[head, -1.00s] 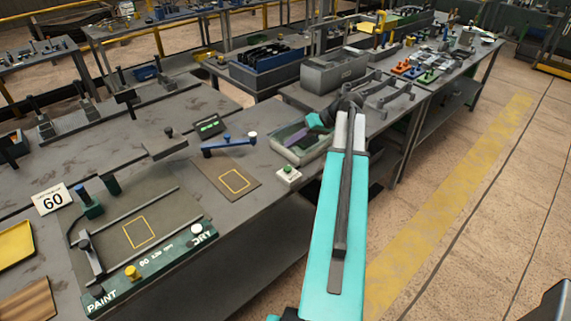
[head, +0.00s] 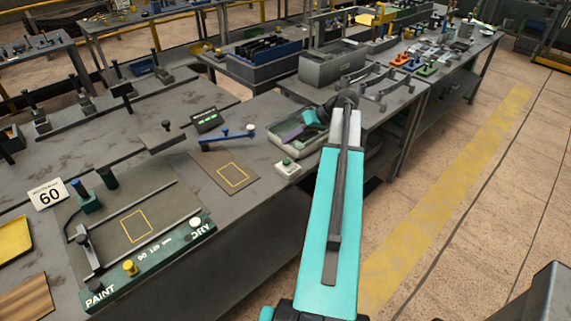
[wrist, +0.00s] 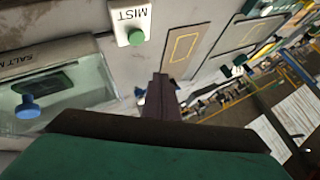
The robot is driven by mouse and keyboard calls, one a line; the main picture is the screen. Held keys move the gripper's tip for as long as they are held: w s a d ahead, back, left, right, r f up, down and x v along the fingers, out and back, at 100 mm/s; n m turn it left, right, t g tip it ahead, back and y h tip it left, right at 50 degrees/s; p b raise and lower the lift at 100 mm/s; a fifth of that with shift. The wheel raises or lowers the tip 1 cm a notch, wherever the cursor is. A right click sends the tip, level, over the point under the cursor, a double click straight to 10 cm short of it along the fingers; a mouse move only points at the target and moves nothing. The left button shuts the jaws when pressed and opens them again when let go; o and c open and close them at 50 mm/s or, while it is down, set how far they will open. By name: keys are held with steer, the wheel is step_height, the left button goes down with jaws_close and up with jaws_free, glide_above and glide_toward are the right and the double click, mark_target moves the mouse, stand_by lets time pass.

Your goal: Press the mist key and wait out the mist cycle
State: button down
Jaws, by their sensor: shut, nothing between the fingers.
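The mist key is a small white box (head: 288,170) with a green button on top, near the front edge of the bench in the head view. In the wrist view the key (wrist: 130,18) carries the label MIST, with its green button (wrist: 137,38) facing me. In the wrist view the fingertips (wrist: 160,80) appear apart from the button. A salt mist box (wrist: 60,85) with a clear window and a blue knob (wrist: 28,107) lies left in the wrist view.
A small dark display (head: 206,120) with green marks and a blue-handled lever (head: 228,136) stand left of my gripper. A plate with a yellow square (head: 233,175) lies left of the key. A paint and dry panel (head: 150,262) is at front left.

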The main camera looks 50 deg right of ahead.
mark_target(283, 161)
steer(key=shift+f+b, duration=1.55)
steer(key=shift+f, duration=1.65)
steer(key=shift+f, duration=0.15)
steer(key=shift+f+b, duration=0.3)
steer(key=shift+b, duration=0.1)
steer(key=shift+f+b, duration=0.4)
steer(key=shift+f, duration=0.2)
stand_by(0.7)
steer(key=shift+r, duration=0.1)
stand_by(0.3)
steer(key=shift+r+p, duration=0.4)
steer(key=shift+r, duration=0.55)
steer(key=shift+r, duration=0.15)
steer(key=shift+r+p, duration=1.1)
steer(key=shift+r, duration=1.25)
